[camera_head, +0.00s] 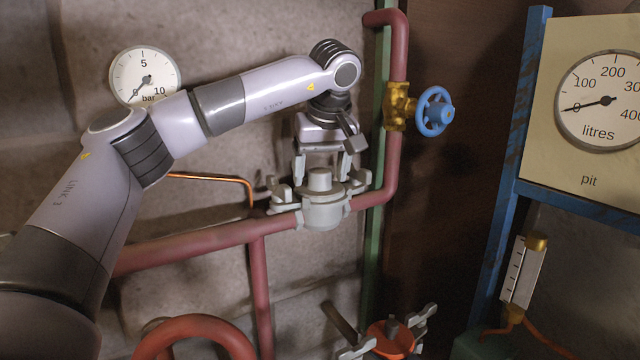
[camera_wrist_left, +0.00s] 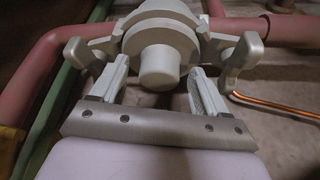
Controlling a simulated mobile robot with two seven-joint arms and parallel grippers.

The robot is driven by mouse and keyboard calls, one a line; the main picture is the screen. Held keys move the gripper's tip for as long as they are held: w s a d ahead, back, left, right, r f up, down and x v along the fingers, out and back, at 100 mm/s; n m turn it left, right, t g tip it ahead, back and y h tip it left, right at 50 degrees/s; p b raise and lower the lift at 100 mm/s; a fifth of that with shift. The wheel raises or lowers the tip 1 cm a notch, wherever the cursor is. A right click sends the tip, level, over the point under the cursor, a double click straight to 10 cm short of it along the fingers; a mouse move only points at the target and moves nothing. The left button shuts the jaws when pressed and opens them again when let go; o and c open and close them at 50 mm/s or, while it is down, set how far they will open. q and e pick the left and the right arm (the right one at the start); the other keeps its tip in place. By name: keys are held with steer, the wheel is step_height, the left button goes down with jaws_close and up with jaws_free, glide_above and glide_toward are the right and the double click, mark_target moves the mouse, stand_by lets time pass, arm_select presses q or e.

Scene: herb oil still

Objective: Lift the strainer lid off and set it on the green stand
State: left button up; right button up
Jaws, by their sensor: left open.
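The strainer lid is a pale grey round cap with a cylindrical knob (camera_head: 320,179), on top of the grey strainer body (camera_head: 323,216) in the red pipe. In the left wrist view, the knob (camera_wrist_left: 159,68) points toward the camera. My left gripper (camera_head: 321,172) is open above the lid, with its fingers on either side of the knob. In the left wrist view, the fingers (camera_wrist_left: 160,78) flank the knob with gaps on both sides. Grey winged clamps (camera_head: 279,196) stand at both sides of the lid. I cannot clearly identify the green stand. My right gripper is out of view.
Red pipes (camera_head: 200,242) and a copper tube (camera_head: 215,178) run beside the strainer. A blue handwheel valve (camera_head: 435,111) is to its right, beside a green upright (camera_head: 371,240). An orange-topped fitting with winged clamps (camera_head: 391,340) sits below. A blue frame (camera_head: 507,190) stands at right.

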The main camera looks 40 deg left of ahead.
mark_target(321, 171)
arm_select(q)
steer(key=shift+f, duration=0.15)
jaws_close()
steer(key=shift+w, duration=0.1)
step_height(321, 171, up, 15)
steer(key=shift+f, duration=0.15)
stand_by(0.9)
steer(key=shift+f, duration=0.1)
